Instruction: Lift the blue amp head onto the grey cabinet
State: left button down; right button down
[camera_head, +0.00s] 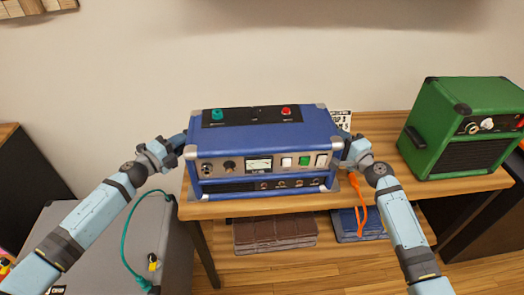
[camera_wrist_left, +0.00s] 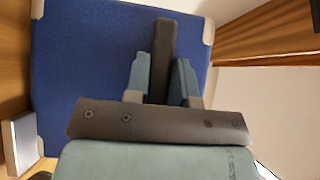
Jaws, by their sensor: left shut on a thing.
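The blue amp head (camera_head: 262,150) is upright at the left end of a wooden table (camera_head: 385,128), at or just above its top; I cannot tell if it touches. My left gripper (camera_head: 179,143) is at its left side. In the left wrist view my left gripper (camera_wrist_left: 163,82) is shut on a dark strap handle (camera_wrist_left: 164,45) on the amp's blue side (camera_wrist_left: 85,55). My right gripper (camera_head: 347,146) is at the amp's right side; its fingertips are hidden, so its hold cannot be told. The grey cabinet (camera_head: 172,235) stands lower left, its top partly behind my left arm.
A green amp (camera_head: 462,125) stands on the table to the right. A teal cable (camera_head: 127,225) lies over the grey cabinet, by a yellow-black object (camera_head: 153,262). An orange cable (camera_head: 360,205) hangs by my right arm. Brown (camera_head: 275,233) and blue stacks (camera_head: 358,225) sit below the tabletop.

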jog(key=shift+w+r+p, duration=0.2)
jog(key=shift+r+p, duration=0.35)
jog(key=shift+r, duration=0.05)
notch_tip(320, 180, up, 4)
jog(key=p, duration=0.4)
jog(key=shift+r, duration=0.1)
jog(key=shift+d, duration=0.1)
dwell(0.6)
